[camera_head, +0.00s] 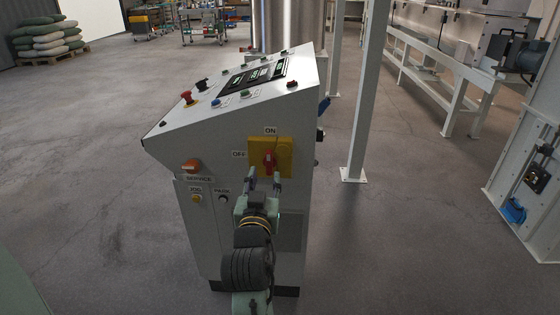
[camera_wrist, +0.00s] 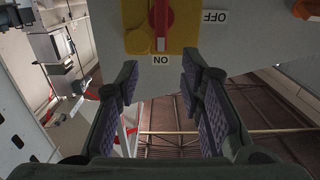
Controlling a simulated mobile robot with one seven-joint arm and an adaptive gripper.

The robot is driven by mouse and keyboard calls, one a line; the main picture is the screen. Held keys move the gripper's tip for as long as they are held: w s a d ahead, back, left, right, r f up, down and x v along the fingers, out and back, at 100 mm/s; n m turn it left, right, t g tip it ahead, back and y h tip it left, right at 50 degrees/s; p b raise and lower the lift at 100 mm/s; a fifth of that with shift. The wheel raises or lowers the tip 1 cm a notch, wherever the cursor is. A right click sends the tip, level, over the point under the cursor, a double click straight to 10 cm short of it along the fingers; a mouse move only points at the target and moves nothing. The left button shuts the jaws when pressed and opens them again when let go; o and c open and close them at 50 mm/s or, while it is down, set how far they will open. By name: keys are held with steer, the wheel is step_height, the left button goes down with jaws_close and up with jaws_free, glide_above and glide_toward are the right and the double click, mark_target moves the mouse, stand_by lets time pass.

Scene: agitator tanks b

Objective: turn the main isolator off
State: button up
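The main isolator is a red handle (camera_head: 269,160) on a yellow plate (camera_head: 285,150) on the side of a white control cabinet. An ON label (camera_head: 270,131) sits above the plate and an OFF label (camera_head: 239,154) to its left. The handle stands upright, in line with ON. The wrist view shows the red handle (camera_wrist: 161,17) upside down, cut by the top edge, with the ON label (camera_wrist: 161,60) below it. My gripper (camera_head: 264,178) is open and empty in front of the cabinet, just below the handle. Its two fingers (camera_wrist: 160,85) are apart, with no visible contact with the handle.
An orange SERVICE switch (camera_head: 191,166) sits left of the isolator. A red emergency button (camera_head: 187,97) and other buttons are on the sloped top. A white post (camera_head: 365,100) stands right of the cabinet. Open floor (camera_head: 410,240) lies to the right.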

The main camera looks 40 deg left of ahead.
mark_target(268, 157)
steer(key=p+x, duration=0.1)
steer(key=x, duration=0.9)
steer(key=shift+s+a+r+p, duration=0.1)
steer(key=shift+p, duration=0.2)
steer(key=shift+c, duration=0.5)
jaws_close()
